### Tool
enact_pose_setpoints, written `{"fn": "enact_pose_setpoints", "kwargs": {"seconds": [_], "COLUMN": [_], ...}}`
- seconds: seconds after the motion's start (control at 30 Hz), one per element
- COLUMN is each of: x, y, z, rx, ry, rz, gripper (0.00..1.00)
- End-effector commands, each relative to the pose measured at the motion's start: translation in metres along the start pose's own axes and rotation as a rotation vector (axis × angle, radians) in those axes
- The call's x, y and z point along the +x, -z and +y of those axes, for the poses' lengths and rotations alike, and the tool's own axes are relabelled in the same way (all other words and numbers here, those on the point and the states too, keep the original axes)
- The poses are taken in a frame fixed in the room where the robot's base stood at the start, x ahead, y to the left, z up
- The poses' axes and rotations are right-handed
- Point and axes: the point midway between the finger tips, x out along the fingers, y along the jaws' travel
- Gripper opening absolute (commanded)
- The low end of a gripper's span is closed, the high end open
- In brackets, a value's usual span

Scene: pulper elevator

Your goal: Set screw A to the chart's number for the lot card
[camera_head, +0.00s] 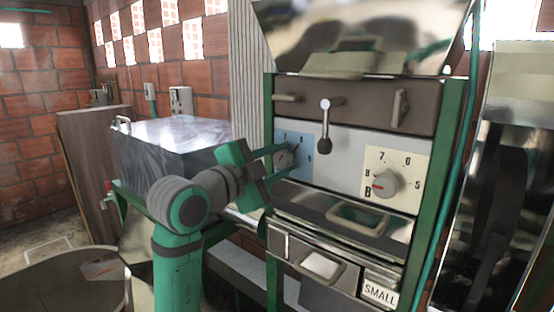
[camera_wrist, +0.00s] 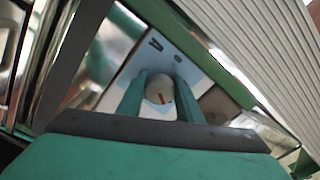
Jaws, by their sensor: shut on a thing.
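Screw A is a pale round knob with a red mark, seen in the wrist view (camera_wrist: 154,88), on a light blue plate lettered A. In the head view the blue plate (camera_head: 312,139) is on the left of the machine front, with 7 and 6 readable. My gripper (camera_head: 291,158) is shut on this knob, one finger on each side, as the wrist view (camera_wrist: 160,84) shows. The fingers hide part of the dial in the head view, so I cannot tell the number its mark points to. I cannot make out a lot card or chart.
A second knob (camera_head: 384,184) with a red pointer sits on a cream plate to the right, numbered 5 to 8. A drawer handle (camera_head: 358,217) and a SMALL label (camera_head: 379,291) are below. A metal box (camera_head: 165,135) stands left.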

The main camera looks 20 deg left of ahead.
Motion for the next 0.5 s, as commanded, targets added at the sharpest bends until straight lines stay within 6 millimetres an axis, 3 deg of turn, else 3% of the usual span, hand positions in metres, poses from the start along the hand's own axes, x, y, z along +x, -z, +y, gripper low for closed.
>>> {"fn": "enact_pose_setpoints", "kwargs": {"seconds": [0.47,0.5], "x": [-0.0047,-0.0050], "y": [-0.0047,-0.0049], "z": [-0.0044,-0.0044], "rx": [0.015,0.015], "ry": [0.008,0.008], "rz": [-0.008,-0.008], "gripper": [0.10,0.37]}}
